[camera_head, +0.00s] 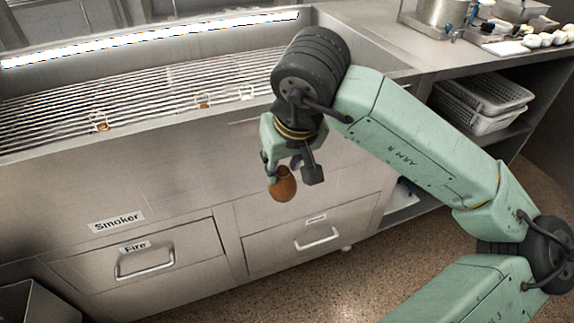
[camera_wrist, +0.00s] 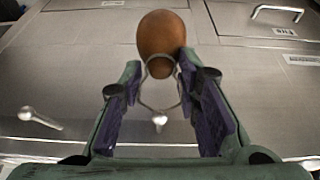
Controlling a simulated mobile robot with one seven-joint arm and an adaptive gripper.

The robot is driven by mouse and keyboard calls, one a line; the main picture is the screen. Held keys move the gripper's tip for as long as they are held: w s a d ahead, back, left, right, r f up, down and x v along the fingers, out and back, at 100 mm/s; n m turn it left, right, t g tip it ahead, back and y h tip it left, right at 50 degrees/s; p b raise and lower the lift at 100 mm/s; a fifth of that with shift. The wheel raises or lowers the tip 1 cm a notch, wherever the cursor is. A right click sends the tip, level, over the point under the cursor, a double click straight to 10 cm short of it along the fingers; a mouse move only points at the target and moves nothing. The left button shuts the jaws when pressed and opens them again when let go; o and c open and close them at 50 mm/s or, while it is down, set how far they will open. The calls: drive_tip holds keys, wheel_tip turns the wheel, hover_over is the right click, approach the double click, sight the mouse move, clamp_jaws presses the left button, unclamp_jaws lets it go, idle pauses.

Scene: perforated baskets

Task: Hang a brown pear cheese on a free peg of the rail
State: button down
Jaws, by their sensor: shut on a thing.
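A brown pear cheese (camera_head: 283,186) hangs at the fingertips of my gripper (camera_head: 288,168), in front of the smoker's steel front and clear of the floor. In the wrist view the cheese (camera_wrist: 160,32) shows beyond the fingertips (camera_wrist: 160,68), with a pale loop (camera_wrist: 145,98) between the fingers. The fingers are apart but shut on the cheese's narrow end or loop; which one I cannot tell. Two pale round-ended pegs show on the steel: one peg (camera_wrist: 159,121) seen between the fingers, another peg (camera_wrist: 40,118) at left. Neither visibly carries a cheese. The rail is largely hidden in the head view.
The smoker's grill (camera_head: 165,92) lies behind, with small brown-and-white things near its front edge. Below are the Fire drawer (camera_head: 150,280) and another drawer (camera_head: 315,225) with protruding handles. White perforated baskets (camera_head: 485,100) stand on the right shelf. The floor in front is clear.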

drive_tip(key=shift+w+a+f+p, duration=0.1)
drive_tip(key=shift+w+a+p, duration=0.4)
drive_tip(key=shift+w, duration=0.65)
drive_tip(key=shift+w+a+p, duration=0.25)
drive_tip(key=shift+w+p, duration=0.35)
drive_tip(key=shift+w, duration=0.5)
drive_tip(key=shift+w+a+f+p, duration=0.1)
drive_tip(key=shift+w+a+p, duration=0.4)
drive_tip(key=shift+w, duration=0.65)
drive_tip(key=shift+w+f+b, duration=0.45)
drive_tip(key=shift+w+b, duration=0.1)
drive_tip(key=shift+b, duration=0.7)
drive_tip(key=c, duration=1.1)
unclamp_jaws()
drive_tip(key=shift+r, duration=0.1)
